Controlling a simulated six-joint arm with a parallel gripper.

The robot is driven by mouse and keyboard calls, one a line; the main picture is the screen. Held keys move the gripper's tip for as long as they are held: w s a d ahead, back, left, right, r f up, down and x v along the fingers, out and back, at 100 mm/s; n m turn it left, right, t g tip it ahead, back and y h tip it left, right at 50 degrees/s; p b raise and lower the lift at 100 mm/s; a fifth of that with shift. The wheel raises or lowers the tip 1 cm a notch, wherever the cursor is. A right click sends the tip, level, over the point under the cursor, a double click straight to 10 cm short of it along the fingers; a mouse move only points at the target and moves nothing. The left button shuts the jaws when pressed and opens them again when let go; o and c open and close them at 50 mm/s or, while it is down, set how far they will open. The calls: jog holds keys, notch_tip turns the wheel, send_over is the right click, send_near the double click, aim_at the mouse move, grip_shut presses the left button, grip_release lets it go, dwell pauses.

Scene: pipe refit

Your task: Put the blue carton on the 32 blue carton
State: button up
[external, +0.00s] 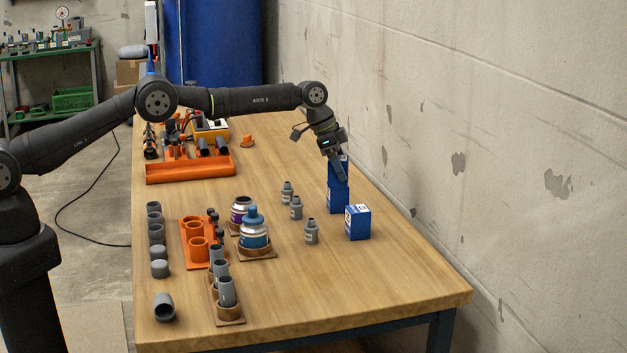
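Two blue shapes are near the right edge of the wooden table. The nearer one is a single blue carton (358,223) with white label patches, upright on the table. Behind it and to its left is a taller blue column (339,198), which looks like one blue carton above another; the seam between them is not clear. My gripper (340,168) points down at the top of this column, and a finger overlaps its upper part. The far finger is hidden, so its grip on the upper carton cannot be told. No number can be read on the cartons.
Small grey bottles (311,231) stand left of the cartons. Two labelled jars (254,232), an orange holder (197,245) and grey pipe pieces (164,307) are further left. An orange tray (190,171) is at the back. The front right tabletop is clear; a wall runs along the right.

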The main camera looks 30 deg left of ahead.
jog(key=shift+o, duration=0.3)
jog(key=shift+r, duration=0.1)
jog(key=shift+r, duration=0.25)
jog(key=v, duration=1.1)
jog(key=shift+a+r, duration=0.25)
jog(key=shift+r, duration=0.05)
jog(key=shift+s, duration=0.1)
jog(key=x, duration=1.2)
jog(key=shift+d, duration=0.15)
jog(key=shift+r, duration=1)
jog(key=shift+f, duration=0.1)
